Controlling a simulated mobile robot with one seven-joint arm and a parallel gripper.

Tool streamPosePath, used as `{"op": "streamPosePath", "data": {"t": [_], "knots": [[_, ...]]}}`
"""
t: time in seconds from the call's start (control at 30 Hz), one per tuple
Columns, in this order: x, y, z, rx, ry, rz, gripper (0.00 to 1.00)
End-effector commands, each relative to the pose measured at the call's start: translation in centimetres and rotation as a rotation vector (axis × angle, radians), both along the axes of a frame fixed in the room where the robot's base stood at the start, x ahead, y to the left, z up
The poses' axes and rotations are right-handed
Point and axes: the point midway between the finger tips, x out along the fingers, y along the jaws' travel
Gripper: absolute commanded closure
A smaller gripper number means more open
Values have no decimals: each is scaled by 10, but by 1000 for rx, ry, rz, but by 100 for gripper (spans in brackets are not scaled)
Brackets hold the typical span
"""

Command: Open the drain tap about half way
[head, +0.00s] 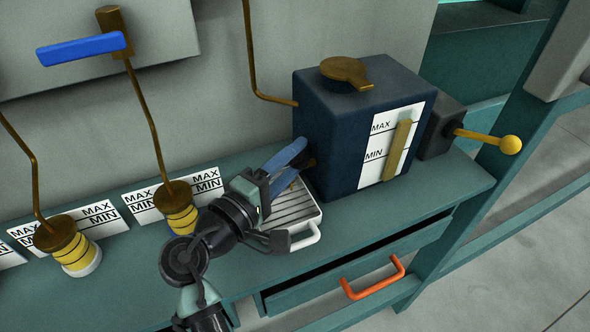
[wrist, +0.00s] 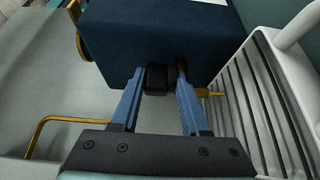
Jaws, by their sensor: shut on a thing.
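The dark blue tank (head: 325,145) stands on the teal bench, with a MAX/MIN label and a brass gauge strip on its front. My gripper (head: 303,160) reaches its left side, low down. In the wrist view my blue fingers (wrist: 158,80) stand either side of a small black block (wrist: 160,77) on the tank wall (wrist: 160,35), which seems to be the drain tap. A brass piece shows beside the right finger (wrist: 213,93). The fingers are shut on the tap. How far it is turned cannot be told, as the fingers hide much of it.
A white-rimmed drip tray (head: 308,238) with a slatted grate lies under my gripper. A brass pipe (head: 250,60) runs to the tank's left side. A grey box with a yellow-knobbed lever (head: 510,145) is at right. Below is a drawer with an orange handle (head: 375,280).

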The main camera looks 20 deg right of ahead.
Motion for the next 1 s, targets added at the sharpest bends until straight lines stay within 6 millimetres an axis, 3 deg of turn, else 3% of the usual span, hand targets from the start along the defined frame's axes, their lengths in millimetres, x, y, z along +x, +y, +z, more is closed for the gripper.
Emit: {"op": "streamPosePath", "data": {"t": [0.03,0.77,0.8,0.9,1.0], "knots": [[3,1,8,-10,-18,-18,100],[3,1,11,-12,-18,-103,100],[4,1,11,-12,-18,-102,50],[4,1,10,-11,-17,-102,35],[3,1,9,-10,-13,-103,35]]}}
